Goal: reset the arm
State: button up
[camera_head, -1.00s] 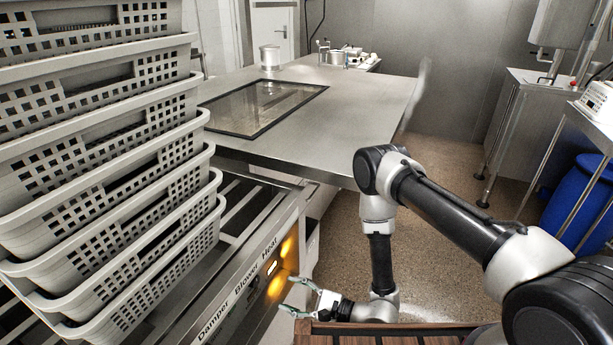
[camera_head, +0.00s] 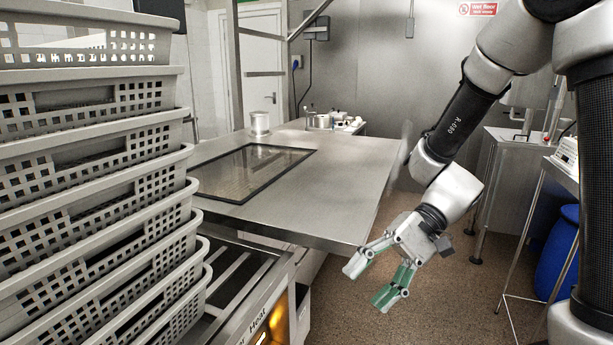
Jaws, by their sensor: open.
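My gripper (camera_head: 368,284) has green-tipped fingers spread apart, with nothing between them. It hangs in the air, pointing down and to the left, in front of the near right corner of the steel table. My arm comes down to it from the upper right of the view. The gripper is well to the right of the basket stack and does not appear to hold or touch anything.
A tall stack of grey perforated baskets (camera_head: 95,185) fills the left side, beside a unit with slats and a lit front panel (camera_head: 265,325). The steel table (camera_head: 335,190) stands in the middle. A blue barrel (camera_head: 556,252) is at the right. Floor shows between.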

jog(key=s+d+r+t+h, duration=0.1)
jog(key=d+r+t+h, duration=0.2)
jog(key=d, duration=0.5)
jog(key=s+d+r+t+h, duration=0.1)
jog(key=d+r+t+h, duration=0.2)
jog(key=d, duration=0.5)
jog(key=s+d+r+n+t+h, duration=0.1)
jog(key=d+r+t+h, duration=0.2)
jog(key=d, duration=0.6)
notch_tip(320, 180, up, 2)
jog(key=shift+s+t+h, duration=0.15)
jog(key=shift+t+h, duration=0.25)
